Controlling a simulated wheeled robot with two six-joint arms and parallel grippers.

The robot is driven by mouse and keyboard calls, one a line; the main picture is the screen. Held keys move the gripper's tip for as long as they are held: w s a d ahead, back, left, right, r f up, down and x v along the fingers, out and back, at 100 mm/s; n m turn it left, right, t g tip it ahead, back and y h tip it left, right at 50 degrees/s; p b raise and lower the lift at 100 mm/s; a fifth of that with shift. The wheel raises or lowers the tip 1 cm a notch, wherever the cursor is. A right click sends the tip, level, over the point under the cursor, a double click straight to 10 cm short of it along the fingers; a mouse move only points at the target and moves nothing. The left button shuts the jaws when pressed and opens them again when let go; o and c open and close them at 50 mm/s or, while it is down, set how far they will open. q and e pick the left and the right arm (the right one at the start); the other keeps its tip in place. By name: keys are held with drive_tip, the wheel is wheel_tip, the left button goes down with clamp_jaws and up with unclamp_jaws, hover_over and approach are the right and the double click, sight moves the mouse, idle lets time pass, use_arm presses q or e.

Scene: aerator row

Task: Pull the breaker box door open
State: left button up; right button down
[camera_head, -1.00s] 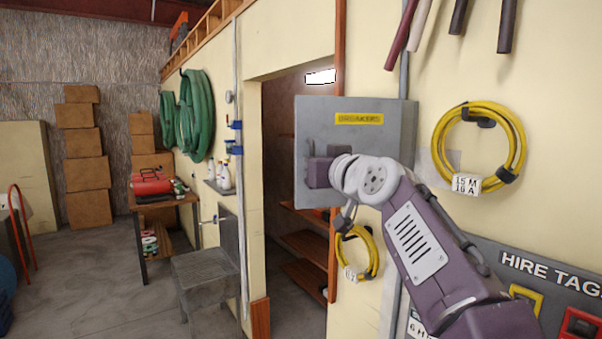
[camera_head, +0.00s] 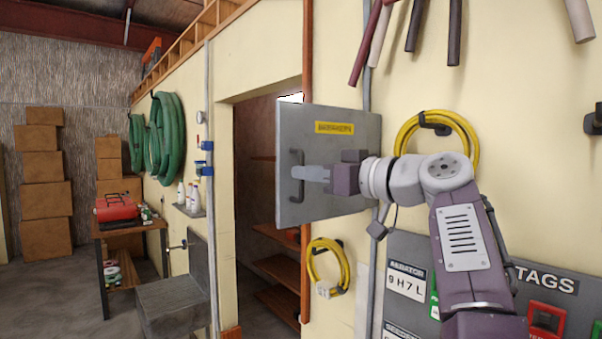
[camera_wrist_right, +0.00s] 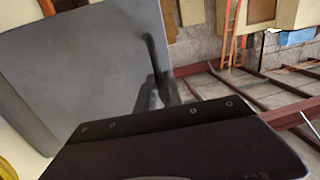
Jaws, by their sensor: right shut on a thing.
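The grey breaker box door (camera_head: 335,190) carries a yellow label (camera_head: 334,128) and a dark vertical handle (camera_head: 296,177) near its left edge. Its left edge looks nearer than its right, so it stands swung out from the wall. My right gripper (camera_head: 308,174) comes from the right across the door's face and is shut on the handle. In the right wrist view, the grey door (camera_wrist_right: 85,75) fills the left, with the dark handle (camera_wrist_right: 153,55) by the fingers (camera_wrist_right: 152,95). The inside of the box is hidden. My left gripper is not in view.
A yellow cable coil (camera_head: 437,128) hangs right of the door, above my arm. A smaller coil (camera_head: 327,266) hangs below. A tag board (camera_head: 400,290) is at lower right. An open doorway (camera_head: 262,190) lies behind and left; a grey counter (camera_head: 175,300) stands left of it.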

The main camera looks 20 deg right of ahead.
drive_tip(key=shift+d+r, duration=0.15)
drive_tip(key=shift+d, duration=0.1)
drive_tip(key=c, duration=1.8)
unclamp_jaws()
drive_tip(key=shift+c, duration=0.2)
drive_tip(key=o, duration=0.3)
drive_tip(key=shift+d, duration=0.2)
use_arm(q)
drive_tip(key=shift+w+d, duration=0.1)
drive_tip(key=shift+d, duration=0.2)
use_arm(e)
drive_tip(key=shift+o, duration=0.2)
drive_tip(key=shift+w+d+f, duration=0.15)
drive_tip(key=shift+w+f, duration=0.05)
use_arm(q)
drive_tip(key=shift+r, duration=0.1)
use_arm(e)
drive_tip(key=shift+s, duration=0.1)
